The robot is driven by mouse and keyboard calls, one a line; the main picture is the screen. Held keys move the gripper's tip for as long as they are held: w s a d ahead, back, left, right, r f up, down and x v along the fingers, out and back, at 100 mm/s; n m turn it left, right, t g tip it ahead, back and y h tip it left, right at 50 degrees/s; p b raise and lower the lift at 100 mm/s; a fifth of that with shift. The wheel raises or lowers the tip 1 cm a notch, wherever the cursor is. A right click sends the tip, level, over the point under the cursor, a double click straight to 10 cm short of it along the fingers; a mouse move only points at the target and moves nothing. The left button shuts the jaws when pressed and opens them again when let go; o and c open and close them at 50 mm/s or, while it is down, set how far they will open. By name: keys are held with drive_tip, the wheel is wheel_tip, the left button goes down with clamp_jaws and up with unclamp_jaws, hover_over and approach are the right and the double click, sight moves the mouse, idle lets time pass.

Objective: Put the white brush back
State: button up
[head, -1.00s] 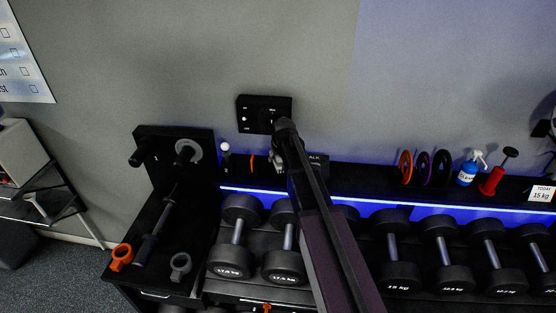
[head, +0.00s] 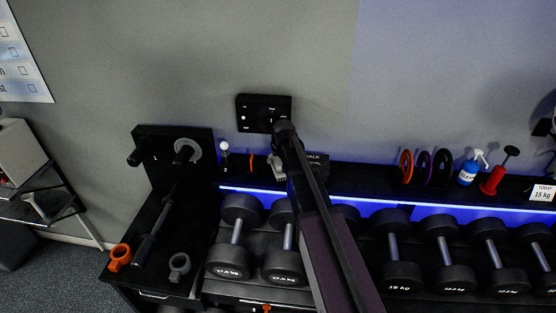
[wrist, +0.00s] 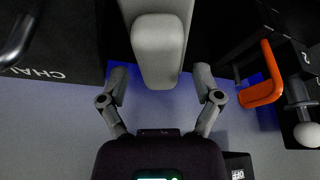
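The white brush, a pale rounded block (wrist: 158,48), shows at the top middle of the wrist view. It lies between the two fingers of my gripper (wrist: 160,82). The fingers are apart, with a narrow gap showing on each side of the block, so it does not look gripped. In the head view my arm reaches over the shelf just left of the chalk box (head: 317,163). A small pale shape (head: 276,167) shows beside my arm there; I cannot tell whether it is the brush or a finger. My arm hides much of that spot.
An orange hook (wrist: 265,78) and a white-balled rod (wrist: 307,132) stand close on one side. The chalk box (wrist: 45,60) is on the other. Several dumbbells (head: 400,270) sit below. Coloured discs (head: 424,166), a blue spray bottle (head: 469,168) and a red-based object (head: 494,178) stand farther right.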

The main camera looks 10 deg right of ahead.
drive_tip(key=shift+r, duration=0.15)
idle(0.4)
drive_tip(key=shift+r+p, duration=0.65)
drive_tip(key=shift+p, duration=0.15)
drive_tip(key=p+v, duration=1)
drive_tip(key=v, duration=0.1)
drive_tip(key=shift+s+r+p, duration=0.2)
drive_tip(key=shift+r+p, duration=0.1)
drive_tip(key=shift+p, duration=0.1)
drive_tip(key=s+f+g, duration=0.1)
drive_tip(key=s+g, duration=0.3)
drive_tip(key=s, duration=2.1)
drive_tip(key=shift+a+m, duration=0.2)
drive_tip(key=shift+m, duration=0.2)
drive_tip(key=shift+f, duration=0.15)
drive_tip(key=shift+f, duration=0.15)
wheel_tip(320, 180, down, 19)
drive_tip(key=b, duration=1.9)
drive_tip(key=shift+f+b, duration=0.25)
drive_tip(key=shift+b, duration=0.15)
